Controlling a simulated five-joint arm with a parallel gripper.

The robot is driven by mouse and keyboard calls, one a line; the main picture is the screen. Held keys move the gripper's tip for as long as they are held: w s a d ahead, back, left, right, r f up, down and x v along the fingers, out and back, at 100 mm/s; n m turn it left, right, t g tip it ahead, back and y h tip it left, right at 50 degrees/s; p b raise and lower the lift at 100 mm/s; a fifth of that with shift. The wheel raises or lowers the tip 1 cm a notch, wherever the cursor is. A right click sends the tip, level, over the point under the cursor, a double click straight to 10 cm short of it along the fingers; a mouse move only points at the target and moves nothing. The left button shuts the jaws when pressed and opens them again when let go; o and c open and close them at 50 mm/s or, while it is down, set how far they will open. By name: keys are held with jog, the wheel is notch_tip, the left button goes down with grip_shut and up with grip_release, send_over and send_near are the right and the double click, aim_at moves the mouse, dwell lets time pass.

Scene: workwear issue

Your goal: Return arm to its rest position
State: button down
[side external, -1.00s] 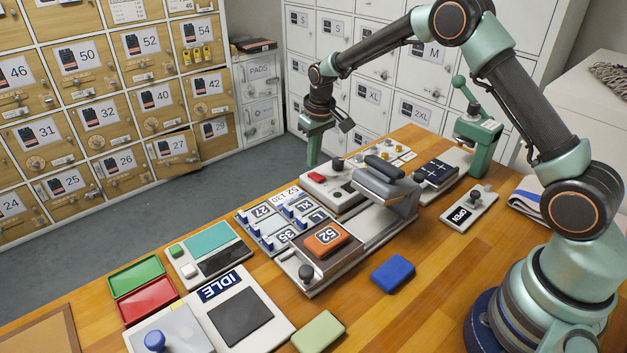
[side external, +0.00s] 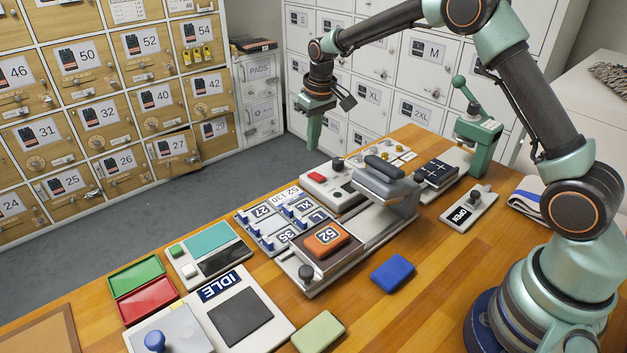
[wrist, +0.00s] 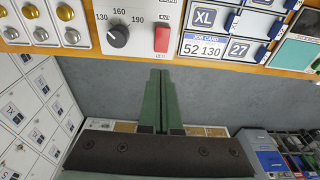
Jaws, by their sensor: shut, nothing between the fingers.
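My gripper (side external: 313,133) hangs past the far edge of the wooden table in the side external view, pointing down, above the grey floor. In the wrist view its two green fingers (wrist: 159,100) lie side by side, shut with nothing between them. My arm reaches up and over from its base at the right of the table. The fingers touch nothing that I can see.
Lockers (side external: 110,90) stand behind.

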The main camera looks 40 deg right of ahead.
jog(key=s+a+r+t, duration=0.1)
jog(key=s+r+t, duration=0.1)
jog(key=s+r, duration=1)
jog(key=s+r+t, duration=0.1)
jog(key=s+r, duration=0.1)
jog(key=s, duration=1.2)
jog(key=shift+a+t, duration=0.4)
